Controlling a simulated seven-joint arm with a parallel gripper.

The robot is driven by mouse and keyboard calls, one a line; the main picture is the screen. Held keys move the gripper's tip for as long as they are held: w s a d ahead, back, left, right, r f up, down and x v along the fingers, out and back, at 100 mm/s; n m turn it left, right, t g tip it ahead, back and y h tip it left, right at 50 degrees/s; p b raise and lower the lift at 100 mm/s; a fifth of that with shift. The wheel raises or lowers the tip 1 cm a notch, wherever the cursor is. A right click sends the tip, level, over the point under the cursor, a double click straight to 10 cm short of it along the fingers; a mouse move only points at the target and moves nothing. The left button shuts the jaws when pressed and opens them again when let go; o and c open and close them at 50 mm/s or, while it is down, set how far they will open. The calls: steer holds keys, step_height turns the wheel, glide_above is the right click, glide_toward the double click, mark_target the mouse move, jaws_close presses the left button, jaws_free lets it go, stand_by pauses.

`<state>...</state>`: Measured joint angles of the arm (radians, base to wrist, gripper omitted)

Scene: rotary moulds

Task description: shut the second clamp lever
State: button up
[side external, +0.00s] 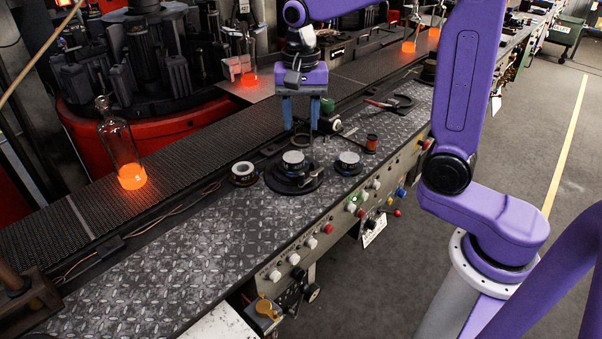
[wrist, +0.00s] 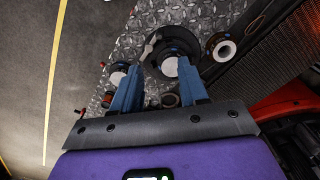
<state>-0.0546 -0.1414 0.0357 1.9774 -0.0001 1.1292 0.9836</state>
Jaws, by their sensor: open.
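A round black mould plate (side external: 281,185) lies on the diamond-plate bench, with a white-topped round part (side external: 293,157) at its middle. A small metallic lever (side external: 313,173) shows at its right side; it also shows in the wrist view (wrist: 149,46), on the left of the plate. I cannot tell which lever counts as the second clamp lever, nor its exact position. My gripper (side external: 301,127) is above and just behind the plate, with blue fingers pointing down, open and empty. In the wrist view, my gripper (wrist: 158,68) has its fingers spread, partly covering the plate's near side.
A white ring-topped part (side external: 243,170) stands left of the plate, and another white-topped part (side external: 348,160) stands right. A conveyor with a glowing bottle (side external: 124,155) runs behind. The bench's front left is clear.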

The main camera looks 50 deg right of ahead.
mark_target(301, 173)
step_height(301, 173, down, 15)
steer(key=shift+r, duration=0.1)
stand_by(0.3)
jaws_close()
